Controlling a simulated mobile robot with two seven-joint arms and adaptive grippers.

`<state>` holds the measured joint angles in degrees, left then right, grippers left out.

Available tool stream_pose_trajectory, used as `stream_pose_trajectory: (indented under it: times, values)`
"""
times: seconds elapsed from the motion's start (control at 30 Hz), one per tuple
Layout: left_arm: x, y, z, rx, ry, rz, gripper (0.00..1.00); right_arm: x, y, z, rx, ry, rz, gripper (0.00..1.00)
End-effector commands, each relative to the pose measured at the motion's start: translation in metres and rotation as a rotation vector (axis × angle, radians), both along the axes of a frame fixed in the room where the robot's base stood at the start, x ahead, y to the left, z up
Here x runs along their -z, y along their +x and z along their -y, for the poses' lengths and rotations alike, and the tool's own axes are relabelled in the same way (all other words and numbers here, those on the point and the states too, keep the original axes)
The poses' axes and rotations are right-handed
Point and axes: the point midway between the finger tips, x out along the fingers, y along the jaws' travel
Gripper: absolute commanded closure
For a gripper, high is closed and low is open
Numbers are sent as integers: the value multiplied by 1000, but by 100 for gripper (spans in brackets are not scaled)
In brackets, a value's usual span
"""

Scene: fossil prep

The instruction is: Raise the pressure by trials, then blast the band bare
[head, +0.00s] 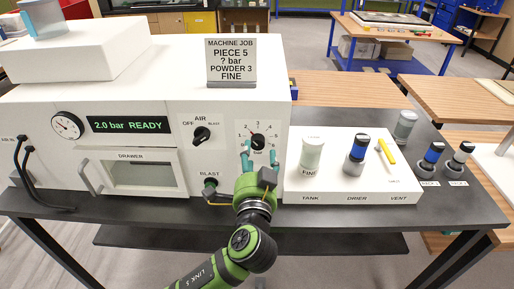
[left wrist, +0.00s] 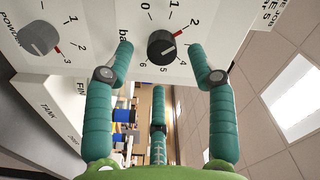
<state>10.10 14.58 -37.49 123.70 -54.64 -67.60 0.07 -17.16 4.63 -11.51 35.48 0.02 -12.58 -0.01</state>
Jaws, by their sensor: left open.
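The white blasting machine (head: 220,100) has a lit display (head: 127,125) reading "2.0 bar READY" and a round pressure gauge (head: 67,125). Its black bar knob (head: 257,141) also shows in the left wrist view (left wrist: 162,48), with a red mark on the side near 2. My left gripper (head: 254,160) is open just in front of this knob. In the left wrist view its teal fingers (left wrist: 160,62) stand either side of the knob, apart from it. The AIR switch (head: 201,134) and BLAST button (head: 210,187) are to the left. The right gripper is not in view.
A job card (head: 231,62) reads piece 5, ? bar, powder 3, fine. The powder knob (left wrist: 40,38) is beside the bar knob. A tank jar (head: 311,153), drier (head: 356,155) and yellow vent lever (head: 386,150) stand at right. The closed drawer (head: 145,175) is at left.

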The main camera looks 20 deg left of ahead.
Motion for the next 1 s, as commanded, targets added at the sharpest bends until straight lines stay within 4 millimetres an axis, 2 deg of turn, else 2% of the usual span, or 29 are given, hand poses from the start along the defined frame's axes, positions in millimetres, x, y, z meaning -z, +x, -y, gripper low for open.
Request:
stream_pose_trajectory:
  times: [0.03, 0.2, 0.4, 1.0]
  values:
    - [1, -12, 4, 1, -4, -4, 43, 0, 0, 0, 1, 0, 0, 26]
    - [1, -45, 12, 0, -4, -5, 43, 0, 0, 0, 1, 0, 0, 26]
    - [1, -69, 19, -1, -3, -3, 43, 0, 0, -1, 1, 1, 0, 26]
    - [0, -73, 20, -2, -1, -1, 43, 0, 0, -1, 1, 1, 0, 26]
